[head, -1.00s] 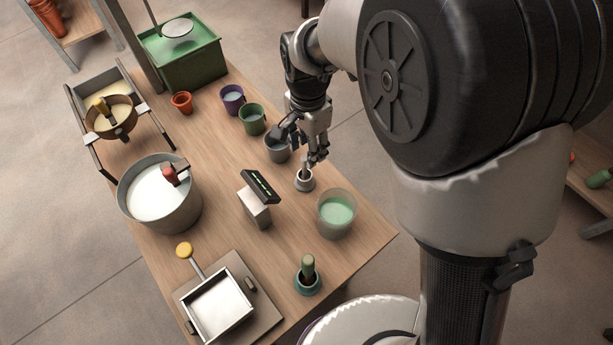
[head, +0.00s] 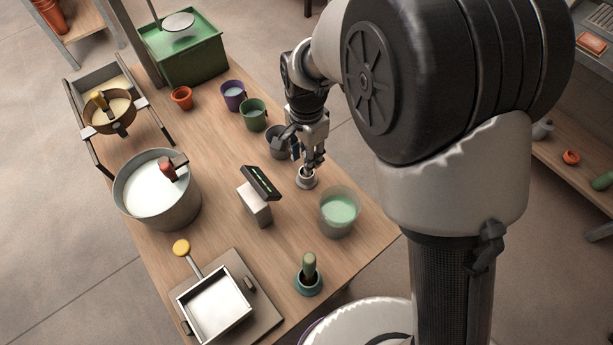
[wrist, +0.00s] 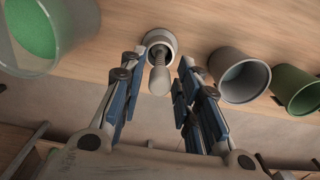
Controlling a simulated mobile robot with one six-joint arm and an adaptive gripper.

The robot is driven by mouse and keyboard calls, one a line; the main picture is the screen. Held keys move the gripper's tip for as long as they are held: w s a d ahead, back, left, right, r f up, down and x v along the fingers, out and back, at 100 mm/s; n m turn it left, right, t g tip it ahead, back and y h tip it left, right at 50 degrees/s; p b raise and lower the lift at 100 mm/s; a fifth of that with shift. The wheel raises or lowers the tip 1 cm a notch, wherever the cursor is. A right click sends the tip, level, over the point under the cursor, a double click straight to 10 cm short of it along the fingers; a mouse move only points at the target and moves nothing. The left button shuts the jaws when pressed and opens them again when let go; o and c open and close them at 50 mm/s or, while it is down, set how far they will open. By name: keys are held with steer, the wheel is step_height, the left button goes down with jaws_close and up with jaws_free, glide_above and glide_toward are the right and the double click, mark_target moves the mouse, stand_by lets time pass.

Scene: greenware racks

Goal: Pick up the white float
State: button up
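The white float (wrist: 159,80) has a rounded pale end and a ribbed stem. It stands in a small grey holder (wrist: 160,40) on the wooden table. In the head view the holder (head: 307,183) is at the table's right side, with the float's top partly hidden by my fingers. My gripper (head: 314,161) is just above it. I see a gap on the right; contact on the left is unclear.
A grey cup (head: 276,145) stands close behind my gripper. A clear beaker of green liquid (head: 339,213) and a scale-like display stand (head: 257,205) are near the holder.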

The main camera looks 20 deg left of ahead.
steer(key=c, duration=0.6)
